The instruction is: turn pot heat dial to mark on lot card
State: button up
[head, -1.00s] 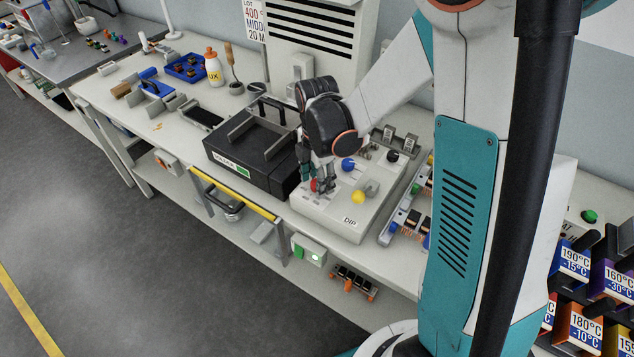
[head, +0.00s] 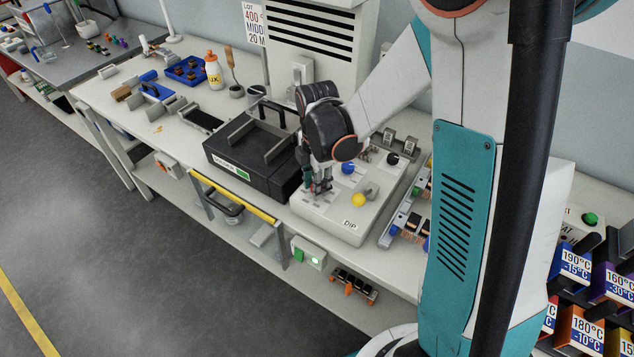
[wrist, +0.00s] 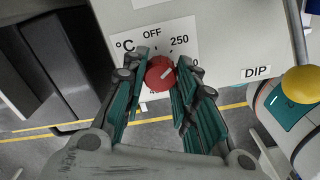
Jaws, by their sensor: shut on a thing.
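The red heat dial (wrist: 158,74) sits between the fingertips of my gripper (wrist: 160,82) in the wrist view, with a finger against each side. Its white pointer line slants up and to the right. The printed scale (wrist: 152,46) shows "OFF" at the top and "250" at the upper right; other numbers are hidden by the fingers. In the head view my gripper (head: 320,187) is down on the front left of the pale pot housing (head: 340,226) marked DIP, largely hiding the dial. The lot card (head: 254,22) reads LOT, 400, a partly cut "MIDD" and "20 M".
A yellow knob (head: 358,199) and a blue knob (head: 347,167) stand on the same housing, right of and behind my gripper. A black box (head: 235,160) with upright plates stands close on the left. A rack of parts (head: 410,215) lies at the right.

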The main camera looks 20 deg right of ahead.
jog(key=m, duration=0.3)
jog(key=shift+m, duration=0.4)
jog(key=m, duration=0.3)
jog(key=shift+m+b, duration=0.3)
jog(key=shift+b, duration=0.05)
jog(key=m, duration=0.4)
jog(key=shift+m, duration=0.3)
jog(key=m, duration=0.3)
jog(key=shift+m, duration=0.3)
jog(key=m, duration=0.7)
jog(key=shift+b, duration=0.4)
jog(key=m, duration=0.6)
jog(key=shift+m, duration=0.4)
